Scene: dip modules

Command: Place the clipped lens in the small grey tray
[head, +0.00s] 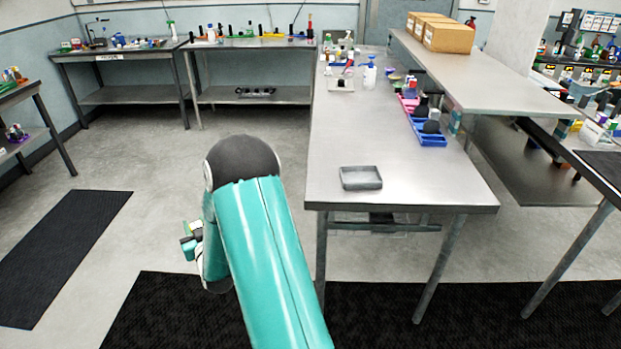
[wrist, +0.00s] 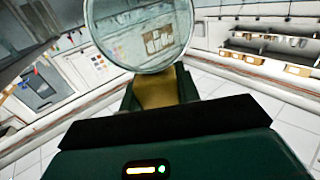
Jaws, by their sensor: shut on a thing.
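The small grey tray (head: 361,178) sits near the front edge of the steel table in the head view and looks empty. In the wrist view, the round clear lens (wrist: 140,30) stands beyond my gripper (wrist: 157,90), with a yellowish-brown piece (wrist: 155,90) below it between the fingers. My gripper is shut on the lens by this piece. In the head view, my gripper is mostly hidden behind my arm, low and left of the table. The lens cannot be made out there.
The steel table (head: 400,150) has bare room around the tray. Blue bins (head: 430,138) with dark items stand farther back on its right side. A raised shelf (head: 480,80) with cardboard boxes (head: 448,37) overhangs the right. Open floor lies left of the table.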

